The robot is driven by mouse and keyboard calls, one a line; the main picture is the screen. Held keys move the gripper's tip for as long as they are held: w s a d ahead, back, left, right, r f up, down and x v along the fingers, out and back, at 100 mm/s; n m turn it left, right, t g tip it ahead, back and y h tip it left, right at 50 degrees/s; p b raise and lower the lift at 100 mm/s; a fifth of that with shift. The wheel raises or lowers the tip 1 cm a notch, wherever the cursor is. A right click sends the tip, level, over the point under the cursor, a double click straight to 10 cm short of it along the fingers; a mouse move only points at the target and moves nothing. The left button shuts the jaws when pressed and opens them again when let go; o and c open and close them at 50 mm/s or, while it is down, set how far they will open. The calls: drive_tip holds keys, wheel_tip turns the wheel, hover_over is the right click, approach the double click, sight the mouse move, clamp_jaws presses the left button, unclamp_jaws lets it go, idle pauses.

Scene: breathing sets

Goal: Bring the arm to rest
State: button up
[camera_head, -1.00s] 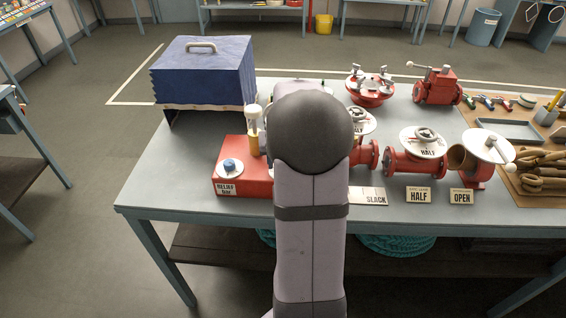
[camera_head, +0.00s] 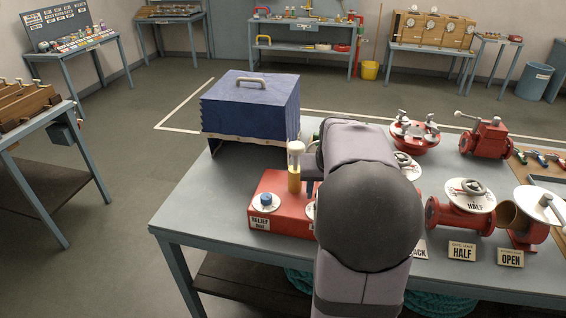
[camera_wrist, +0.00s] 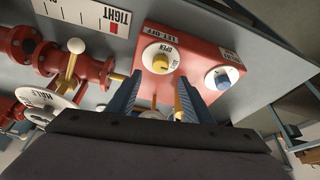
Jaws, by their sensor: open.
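My gripper (camera_wrist: 158,88) is open in the wrist view, its two ribbed blue-grey fingers apart. The red relief box (camera_wrist: 205,40), with a white "OPEN" dial (camera_wrist: 160,57) and a blue knob (camera_wrist: 222,77), lies beyond the fingertips. I cannot tell whether a finger touches anything.
A blue bellows box with a handle (camera_head: 250,108) stands at the bench's back left. Red valves marked "HALF" (camera_head: 463,205) and "OPEN" (camera_head: 522,222) stand at right. A red flanged part (camera_head: 415,137) sits behind. The bench (camera_head: 190,215) is bare at its left front.

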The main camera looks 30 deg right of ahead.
drive_tip(key=s+a+f+g+y, duration=0.2)
drive_tip(key=s+a+f+g, duration=0.1)
drive_tip(key=s+a+f, duration=0.75)
drive_tip(key=s+a+f+n, duration=0.1)
drive_tip(key=s+a+n, duration=0.1)
drive_tip(key=a, duration=0.6)
drive_tip(key=s+a+n, duration=0.2)
drive_tip(key=a+n, duration=0.3)
drive_tip(key=a, duration=0.4)
drive_tip(key=shift+a+f+g+y, duration=0.25)
drive_tip(key=shift+f+g+y, duration=0.05)
drive_tip(key=shift+f+g, duration=0.1)
